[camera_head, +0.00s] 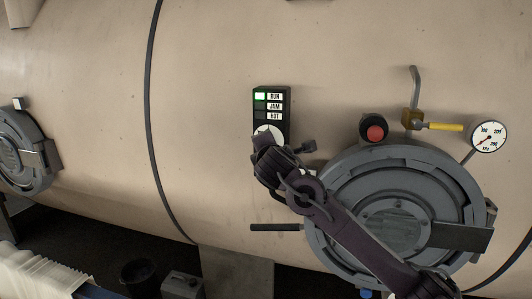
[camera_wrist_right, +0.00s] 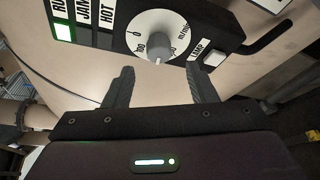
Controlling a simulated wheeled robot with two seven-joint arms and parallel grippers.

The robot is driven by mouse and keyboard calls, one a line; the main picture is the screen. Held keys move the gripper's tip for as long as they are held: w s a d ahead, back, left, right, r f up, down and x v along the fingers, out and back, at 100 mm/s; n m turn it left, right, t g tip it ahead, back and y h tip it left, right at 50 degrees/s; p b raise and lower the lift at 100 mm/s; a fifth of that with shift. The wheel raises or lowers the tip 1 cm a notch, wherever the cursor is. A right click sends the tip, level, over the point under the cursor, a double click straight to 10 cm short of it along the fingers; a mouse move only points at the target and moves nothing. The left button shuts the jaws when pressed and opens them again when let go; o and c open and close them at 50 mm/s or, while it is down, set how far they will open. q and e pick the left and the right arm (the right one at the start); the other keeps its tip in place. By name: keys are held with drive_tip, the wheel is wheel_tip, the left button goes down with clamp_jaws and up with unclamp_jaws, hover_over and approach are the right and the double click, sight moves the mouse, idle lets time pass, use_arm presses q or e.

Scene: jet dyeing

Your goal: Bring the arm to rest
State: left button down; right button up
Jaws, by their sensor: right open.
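My right arm reaches in from the lower right in the head view. My right gripper (camera_head: 282,143) is in front of the lower part of a dark control panel (camera_head: 271,92) and hides some of its dial. In the right wrist view the gripper (camera_wrist_right: 160,82) is open and empty. Its two fingers are apart, just below the white dial (camera_wrist_right: 145,27) with its grey knob (camera_wrist_right: 158,48). I cannot tell whether a finger touches the panel. The lamp labelled RUN (camera_wrist_right: 63,32) is lit green; JAM and HOT look unlit. My left gripper is out of view.
A large beige vessel (camera_head: 205,70) fills the background. A round grey hatch (camera_head: 440,180) lies behind my arm, with a red button (camera_head: 375,133), a yellow-handled valve (camera_head: 443,126) and a gauge (camera_head: 488,137) above it. A dark handle (camera_head: 275,227) juts left. White cloth (camera_head: 38,272) lies lower left.

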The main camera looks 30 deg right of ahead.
drive_tip(key=shift+v, duration=1.1)
